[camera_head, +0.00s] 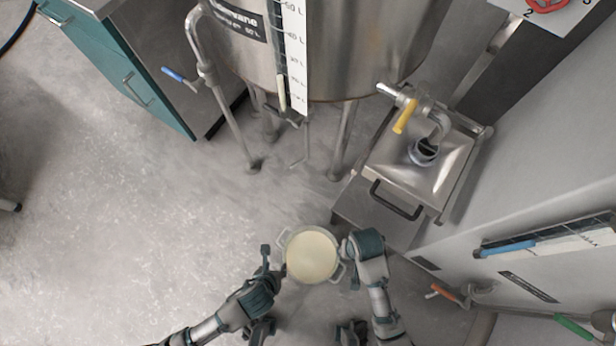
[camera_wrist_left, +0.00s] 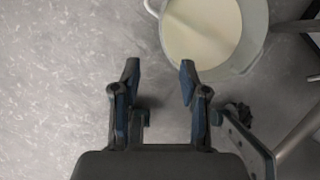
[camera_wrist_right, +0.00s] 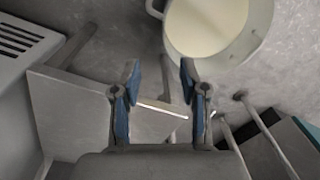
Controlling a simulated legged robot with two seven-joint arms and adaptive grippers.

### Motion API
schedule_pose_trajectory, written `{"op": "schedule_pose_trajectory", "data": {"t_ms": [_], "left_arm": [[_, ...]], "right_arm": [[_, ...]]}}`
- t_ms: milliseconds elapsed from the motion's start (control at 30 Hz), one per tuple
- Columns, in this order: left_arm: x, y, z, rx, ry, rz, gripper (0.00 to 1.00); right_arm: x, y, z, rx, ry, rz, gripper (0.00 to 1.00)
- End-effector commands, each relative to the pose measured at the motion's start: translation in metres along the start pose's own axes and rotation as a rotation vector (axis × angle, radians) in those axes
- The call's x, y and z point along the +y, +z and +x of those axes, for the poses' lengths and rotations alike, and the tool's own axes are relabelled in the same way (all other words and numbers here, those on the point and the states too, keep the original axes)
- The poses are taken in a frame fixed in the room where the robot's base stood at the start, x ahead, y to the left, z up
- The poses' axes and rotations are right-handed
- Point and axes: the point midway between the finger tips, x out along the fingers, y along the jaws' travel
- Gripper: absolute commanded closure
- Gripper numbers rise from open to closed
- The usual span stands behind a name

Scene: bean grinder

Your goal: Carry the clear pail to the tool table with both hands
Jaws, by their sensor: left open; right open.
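The clear pail (camera_head: 313,228) is round with two side handles and holds cream-coloured contents. It is at the lower middle of the head view, between my two grippers. My left gripper (camera_head: 274,261) is open at the pail's left side. In the left wrist view the pail (camera_wrist_left: 256,40) is at the upper right, beyond the open, empty fingers (camera_wrist_left: 160,70). My right gripper (camera_head: 350,247) is at the pail's right side. In the right wrist view its fingers (camera_wrist_right: 160,70) are open and empty, with the pail (camera_wrist_right: 261,28) at the upper right. No tool table can be made out clearly.
A large steel tank (camera_head: 360,45) on legs stands beyond the pail. A steel hopper box (camera_head: 420,165) with a black handle and a grey machine (camera_head: 530,190) are at the right. A teal cabinet (camera_head: 130,75) stands at the upper left. The floor (camera_head: 110,230) at left is clear.

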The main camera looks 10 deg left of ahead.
Motion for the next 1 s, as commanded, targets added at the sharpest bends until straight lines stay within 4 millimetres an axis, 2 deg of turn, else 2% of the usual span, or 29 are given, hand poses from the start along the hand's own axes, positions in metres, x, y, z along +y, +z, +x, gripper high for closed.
{"op": "schedule_pose_trajectory", "data": {"t_ms": [233,367,567,1000], "left_arm": [[-0.001,0.002,-0.001,-0.002,0.002,-0.001,0.56],[-0.002,0.002,0.006,0.0,0.006,-0.002,0.56],[-0.001,0.001,0.038,0.001,0.004,-0.004,0.56],[0.0,0.001,0.126,0.001,0.004,-0.006,0.56]], "right_arm": [[0.001,-0.001,-0.002,0.003,-0.003,0.0,0.56],[0.002,-0.001,0.007,0.0,-0.005,0.001,0.56],[0.001,0.0,0.038,-0.002,-0.002,0.001,0.56],[0.0,-0.001,0.126,-0.001,-0.002,0.0,0.56]]}}
